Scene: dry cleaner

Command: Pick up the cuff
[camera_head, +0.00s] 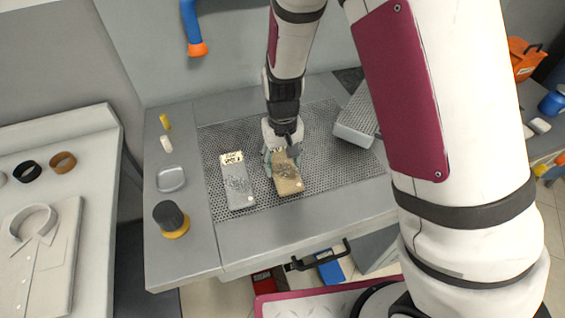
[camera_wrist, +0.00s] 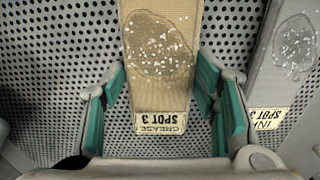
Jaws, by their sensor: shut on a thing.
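A tan cuff (camera_head: 289,184) with a dark speckled stain lies on the perforated board; in the wrist view (camera_wrist: 158,95) its label reads "GREASE SPOT 3". My gripper (camera_head: 280,158) is over its far, labelled end. In the wrist view, the teal-padded fingers (camera_wrist: 161,84) stand on both sides of the tan cuff and are shut on it. The cuff still appears to be at board level. A grey cuff (camera_head: 238,188) with a stain and a label lies beside it, to the left in the head view and to the right in the wrist view (camera_wrist: 287,60).
The perforated board (camera_head: 330,190) is set in a grey table. A grey perforated block (camera_head: 356,122) is at its right. A folded shirt (camera_head: 38,250) lies on the left counter.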

